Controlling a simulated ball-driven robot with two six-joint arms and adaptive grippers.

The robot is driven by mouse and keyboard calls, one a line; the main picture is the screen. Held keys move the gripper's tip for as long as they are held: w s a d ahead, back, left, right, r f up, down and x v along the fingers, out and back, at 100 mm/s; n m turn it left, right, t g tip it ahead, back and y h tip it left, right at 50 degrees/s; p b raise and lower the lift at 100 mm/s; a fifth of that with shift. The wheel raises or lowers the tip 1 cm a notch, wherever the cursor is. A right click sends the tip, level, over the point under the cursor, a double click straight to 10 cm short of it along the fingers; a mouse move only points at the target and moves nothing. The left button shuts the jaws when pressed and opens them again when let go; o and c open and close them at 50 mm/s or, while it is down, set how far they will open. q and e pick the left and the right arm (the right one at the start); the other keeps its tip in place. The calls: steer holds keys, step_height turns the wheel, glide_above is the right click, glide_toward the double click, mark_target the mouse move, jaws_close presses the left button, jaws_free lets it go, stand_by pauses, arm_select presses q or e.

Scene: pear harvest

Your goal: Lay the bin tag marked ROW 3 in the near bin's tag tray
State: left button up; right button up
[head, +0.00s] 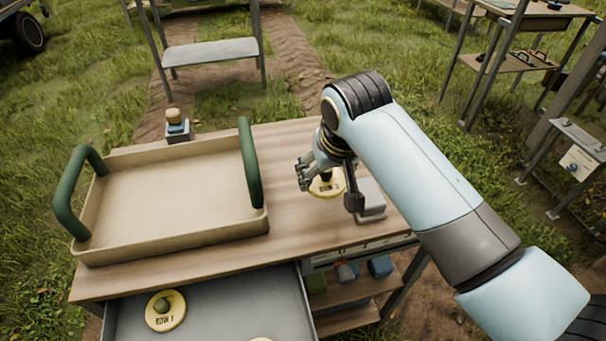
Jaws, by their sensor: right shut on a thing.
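My right gripper (328,189) is shut on a round cream bin tag (322,190) over the right part of the wooden table. The held tag bears the word ROW, but its number is too small to read surely. A similar tag marked ROW 1 (165,314), with a green knob, lies in the open grey drawer (215,305) at the front. A further tag's edge (262,339) shows at the bottom of the picture. A small pale tray-like piece (372,205) sits right of my gripper, partly hidden by it. My left gripper is out of view.
A large beige bin (170,247) with green handles stands empty on the table's left. A small stamp-like object (177,130) stands behind it. The table (290,220) is bare between bin and gripper. Shelves with coloured items (345,290) lie below.

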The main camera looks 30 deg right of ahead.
steer(key=w+f, duration=0.2)
steer(key=w, duration=0.1)
steer(key=w+f, duration=0.1)
steer(key=w, duration=0.1)
steer(key=shift+w+f, duration=0.1)
steer(key=shift+w, duration=0.1)
steer(key=shift+f, duration=2)
steer(key=shift+f, duration=0.15)
steer(key=o, duration=1.1)
steer(key=shift+o, duration=0.2)
